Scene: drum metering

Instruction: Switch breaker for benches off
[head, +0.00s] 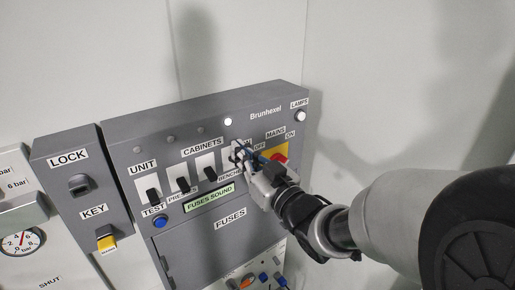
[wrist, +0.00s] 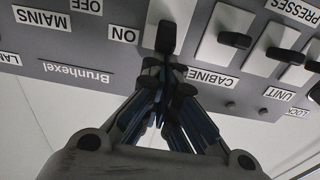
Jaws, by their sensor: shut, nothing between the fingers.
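The benches breaker is on the grey Brunhexel panel, under my gripper in the head view, with part of its white plate (head: 229,159) showing. In the wrist view, turned upside down, its dark lever (wrist: 166,37) stands just beyond the fingertips, beside an ON label. My gripper (head: 239,153) is shut and empty, with its tips at the lever; it also shows in the wrist view (wrist: 166,72). I cannot tell if the tips touch the lever. The BENCHES label (head: 229,175) is partly hidden.
Left of it are the cabinets lever (head: 210,174), presses lever (head: 183,185) and unit lever (head: 152,195). The red and yellow mains switch (head: 279,154) is close on the right, partly behind my gripper. A white lamp (head: 228,121) glows above. The display (head: 209,198) reads FUSES SOUND.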

